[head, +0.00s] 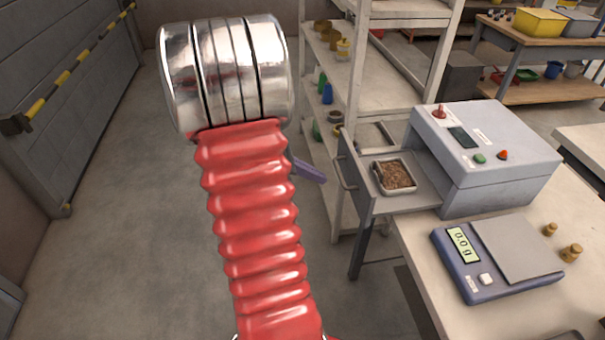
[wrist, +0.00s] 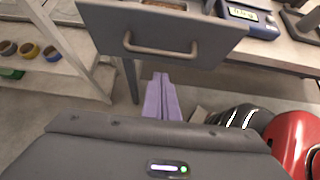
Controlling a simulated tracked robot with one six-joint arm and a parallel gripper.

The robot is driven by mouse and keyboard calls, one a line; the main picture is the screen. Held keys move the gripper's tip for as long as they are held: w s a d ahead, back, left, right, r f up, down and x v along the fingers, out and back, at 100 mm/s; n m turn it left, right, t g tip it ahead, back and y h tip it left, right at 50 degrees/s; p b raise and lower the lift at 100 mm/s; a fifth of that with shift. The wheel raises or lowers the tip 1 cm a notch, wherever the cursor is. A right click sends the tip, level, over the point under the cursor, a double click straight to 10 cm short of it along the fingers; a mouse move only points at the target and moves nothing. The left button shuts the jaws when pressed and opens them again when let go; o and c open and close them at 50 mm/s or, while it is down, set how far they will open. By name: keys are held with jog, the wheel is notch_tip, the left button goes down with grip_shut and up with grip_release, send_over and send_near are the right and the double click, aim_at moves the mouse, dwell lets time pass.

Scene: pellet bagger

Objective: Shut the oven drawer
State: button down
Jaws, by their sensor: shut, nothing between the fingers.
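The oven (head: 487,152) is a grey-blue box on the bench, with a red knob, a dark display and buttons on top. Its drawer (head: 410,195) is pulled out to the left and holds a metal tray of brown pellets (head: 395,175). In the wrist view the drawer front (wrist: 165,30) and its bar handle (wrist: 160,48) are at the top centre. My gripper (wrist: 161,80) has its purple fingers together and empty, pointing toward the drawer front from below the handle in the picture, apart from it. In the head view a purple finger (head: 310,171) shows left of the drawer, partly hidden behind my red arm.
A scale (head: 497,258) reading 0.0 g and two small brass weights (head: 570,252) stand on the bench (head: 420,280). A shelf rack (head: 345,120) stands behind the drawer. The floor (head: 120,220) to the left is clear.

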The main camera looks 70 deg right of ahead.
jog(key=shift+s+d+r, duration=0.15)
jog(key=shift+s+d, duration=0.2)
jog(key=shift+s, duration=0.25)
jog(key=shift+s+d+r, duration=0.15)
jog(key=shift+s+d, duration=0.15)
jog(key=shift+s, duration=0.25)
